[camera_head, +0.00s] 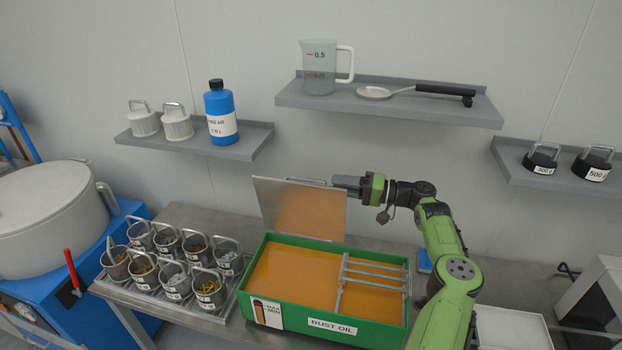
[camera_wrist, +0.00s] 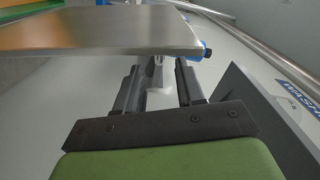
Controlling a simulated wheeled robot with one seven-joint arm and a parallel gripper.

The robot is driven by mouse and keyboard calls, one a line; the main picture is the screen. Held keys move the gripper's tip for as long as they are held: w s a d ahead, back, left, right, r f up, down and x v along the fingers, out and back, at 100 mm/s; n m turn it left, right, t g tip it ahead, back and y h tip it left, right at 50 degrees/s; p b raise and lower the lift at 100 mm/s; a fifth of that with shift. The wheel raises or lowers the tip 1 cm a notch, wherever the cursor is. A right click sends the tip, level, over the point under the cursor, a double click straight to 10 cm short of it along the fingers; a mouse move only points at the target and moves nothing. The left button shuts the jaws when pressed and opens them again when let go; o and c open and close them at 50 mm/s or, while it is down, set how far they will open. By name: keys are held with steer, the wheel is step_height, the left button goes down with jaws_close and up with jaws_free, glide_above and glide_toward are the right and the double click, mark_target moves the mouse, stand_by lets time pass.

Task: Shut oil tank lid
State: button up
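The rust oil tank (camera_head: 330,325) is a green box of orange oil on the bench. Its metal lid (camera_head: 300,208) stands raised at the tank's back left edge, tilted up, with orange reflections. The lid's plate fills the upper left of the wrist view (camera_wrist: 90,32). My gripper (camera_head: 340,182) is at the lid's upper right corner; in the wrist view its two dark fingers (camera_wrist: 158,82) stand apart. A small pale part, perhaps the lid's handle, shows between the fingertips; I cannot tell whether they touch it.
A grey rack (camera_head: 342,290) sits in the tank's right half. A tray (camera_head: 233,308) of several small labelled baskets stands left of the tank. A shelf (camera_head: 400,108) with a jug (camera_head: 320,68) and a ladle hangs above. A white tray (camera_head: 512,328) lies at the right.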

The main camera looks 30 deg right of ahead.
mark_target(311, 181)
steer(key=p+x, duration=0.1)
steer(key=x, duration=0.6)
steer(key=shift+w+a, duration=0.2)
steer(key=shift+w, duration=0.15)
steer(key=shift+w+a+f, duration=0.1)
steer(key=shift+w+a, duration=0.2)
steer(key=shift+w, duration=0.1)
steer(key=shift+s, duration=0.1)
jaws_close()
